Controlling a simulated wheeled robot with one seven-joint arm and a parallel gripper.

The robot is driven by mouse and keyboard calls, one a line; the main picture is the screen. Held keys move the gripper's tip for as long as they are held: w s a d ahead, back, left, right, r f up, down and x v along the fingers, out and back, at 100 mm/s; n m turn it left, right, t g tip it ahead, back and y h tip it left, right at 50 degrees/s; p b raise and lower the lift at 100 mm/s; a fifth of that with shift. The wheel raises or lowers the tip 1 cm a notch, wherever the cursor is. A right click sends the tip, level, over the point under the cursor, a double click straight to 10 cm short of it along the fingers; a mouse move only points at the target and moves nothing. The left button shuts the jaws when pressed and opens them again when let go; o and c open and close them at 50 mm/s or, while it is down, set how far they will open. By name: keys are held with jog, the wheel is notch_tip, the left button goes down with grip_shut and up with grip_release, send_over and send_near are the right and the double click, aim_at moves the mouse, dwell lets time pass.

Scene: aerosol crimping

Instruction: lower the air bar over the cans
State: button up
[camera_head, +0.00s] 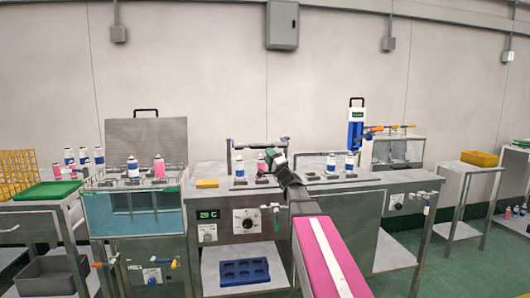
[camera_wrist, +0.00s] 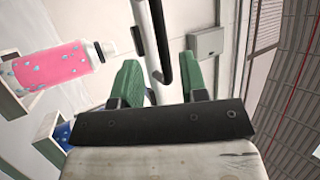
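The air bar (camera_head: 245,145) is a thin raised metal bar above the middle bench, up on a post. A blue-and-white can (camera_head: 239,169) and a pink can (camera_head: 262,161) stand below it in holders. In the wrist view, a pale bar (camera_wrist: 143,28) and a dark curved handle (camera_wrist: 160,30) run down between the fingers. My gripper (camera_wrist: 160,72) has two green fingers spread apart, with the handle between them and no clear contact. In the head view my gripper (camera_head: 275,158) is beside the bar's right part and hides some of it.
A blue can (camera_wrist: 62,132) is at the wrist view's lower left. More blue-and-white cans (camera_head: 349,164) stand right of my arm. A yellow block (camera_head: 207,184) lies on the bench's left. A water tank (camera_head: 130,212) is farther left.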

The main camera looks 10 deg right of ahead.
jog(key=v, duration=0.5)
jog(key=shift+s, duration=0.1)
